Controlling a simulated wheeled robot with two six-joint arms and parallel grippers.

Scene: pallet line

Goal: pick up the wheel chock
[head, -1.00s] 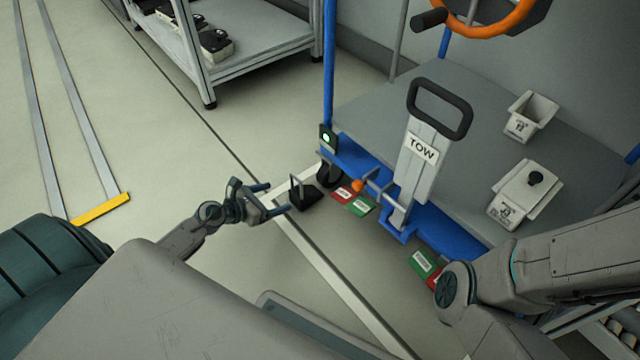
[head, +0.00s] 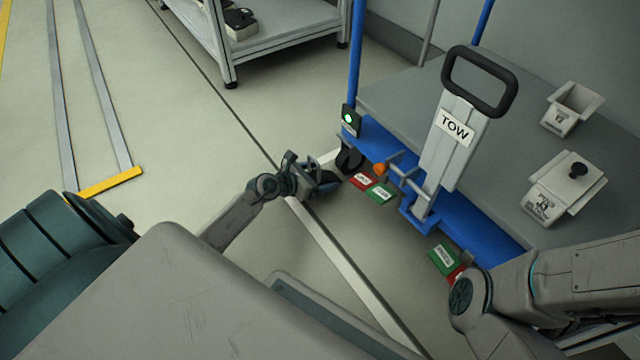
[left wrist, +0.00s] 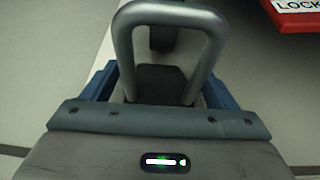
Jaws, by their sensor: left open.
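The wheel chock shows in the left wrist view as a grey hoop handle (left wrist: 168,14) above a dark body. My left gripper (head: 322,184) is open and low over the floor beside the cart's caster. In the left wrist view its blue fingers (left wrist: 160,92) stand on either side of the handle's lower part. I cannot tell whether they touch it. In the head view the gripper hides most of the chock. My right gripper is out of view; only my right arm shows.
The blue-edged cart (head: 400,105) with its TOW handle (head: 455,132) stands right of the gripper. Its caster (head: 350,158) is close by. Open floor lies left, and a shelf rack (head: 285,35) stands behind.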

